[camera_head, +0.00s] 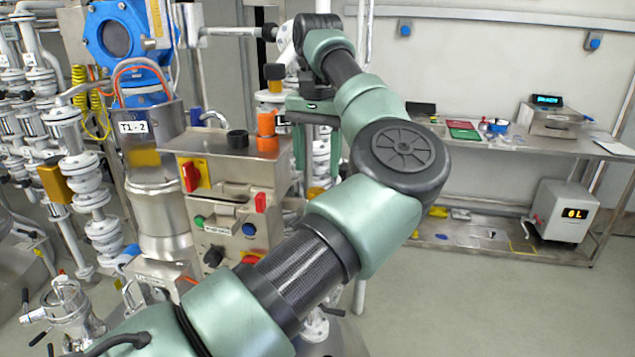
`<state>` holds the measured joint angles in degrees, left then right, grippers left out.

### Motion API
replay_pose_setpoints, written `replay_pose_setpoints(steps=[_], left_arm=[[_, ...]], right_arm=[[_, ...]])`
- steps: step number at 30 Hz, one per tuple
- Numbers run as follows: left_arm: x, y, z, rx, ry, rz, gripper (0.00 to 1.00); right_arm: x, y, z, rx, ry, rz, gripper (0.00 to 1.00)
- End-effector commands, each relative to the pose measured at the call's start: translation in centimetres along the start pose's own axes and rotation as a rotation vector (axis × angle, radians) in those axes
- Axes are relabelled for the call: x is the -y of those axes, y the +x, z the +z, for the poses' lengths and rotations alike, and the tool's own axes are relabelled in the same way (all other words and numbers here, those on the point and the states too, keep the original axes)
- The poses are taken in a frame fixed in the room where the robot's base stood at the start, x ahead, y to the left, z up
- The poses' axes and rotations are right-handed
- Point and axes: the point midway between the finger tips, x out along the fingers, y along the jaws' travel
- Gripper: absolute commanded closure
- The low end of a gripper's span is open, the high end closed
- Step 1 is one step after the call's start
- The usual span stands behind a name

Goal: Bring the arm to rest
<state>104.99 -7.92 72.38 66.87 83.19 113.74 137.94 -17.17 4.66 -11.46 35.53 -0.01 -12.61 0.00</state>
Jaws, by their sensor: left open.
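My left arm (300,270) comes in from the bottom left and reaches up across the middle of the view, bent at a large joint (403,155). Its wrist is at the top centre. My left gripper (317,165) hangs below the wrist, open, with its fingers pointing down. It is just right of the steel control box (225,167), and white piping shows behind it. I see nothing held between the fingers. My right gripper is out of view.
Vessel T1-2 (150,130) and white valve piping (95,190) fill the left. A steel bench (480,145) stands right; the floor before it is clear.

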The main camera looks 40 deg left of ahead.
Motion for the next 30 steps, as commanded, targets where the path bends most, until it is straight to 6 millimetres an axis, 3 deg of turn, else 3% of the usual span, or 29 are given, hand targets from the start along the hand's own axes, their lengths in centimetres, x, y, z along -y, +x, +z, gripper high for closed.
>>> replay_pose_setpoints(steps=[7,23,26,30], left_arm=[[0.0,-2.2,0.0,0.001,0.000,0.001,0.45],[0.0,-2.3,0.0,0.001,0.000,0.001,0.45],[0.0,-3.0,0.0,0.001,0.000,0.001,0.45],[0.0,-5.5,0.0,0.001,0.000,0.001,0.45]], right_arm=[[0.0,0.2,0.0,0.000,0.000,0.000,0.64],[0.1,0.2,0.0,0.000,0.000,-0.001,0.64],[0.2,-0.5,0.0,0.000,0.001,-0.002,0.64],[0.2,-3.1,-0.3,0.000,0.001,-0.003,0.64]])
